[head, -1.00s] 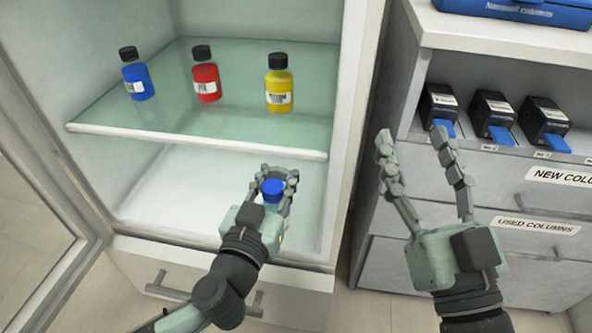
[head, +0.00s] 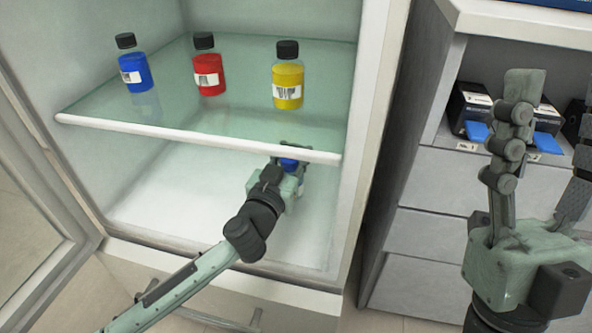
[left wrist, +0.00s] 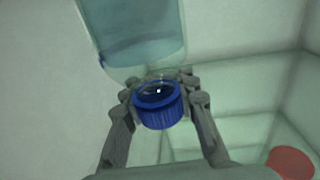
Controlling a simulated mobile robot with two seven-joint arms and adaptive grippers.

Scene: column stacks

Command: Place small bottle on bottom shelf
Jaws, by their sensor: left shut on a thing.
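The small bottle has a blue cap (head: 289,164) and is inside the cabinet, under the front edge of the glass shelf. My left gripper (head: 290,160) is shut on it; fingers and arm hide most of its body in the head view. In the left wrist view the ribbed blue cap (left wrist: 158,106) is between the fingers, and a clear, bluish bottle shape (left wrist: 135,30) shows beyond. The white bottom shelf (head: 165,205) is bare around the gripper; whether the bottle touches it I cannot tell. My right gripper (head: 555,115) is open and empty, outside the cabinet.
Blue (head: 136,73), red (head: 209,72) and yellow (head: 288,83) bottles stand on the glass shelf (head: 180,115) just above my left gripper. The cabinet door (head: 35,190) is open at left. A drawer unit (head: 440,190) with black boxes stands at right, behind my right gripper.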

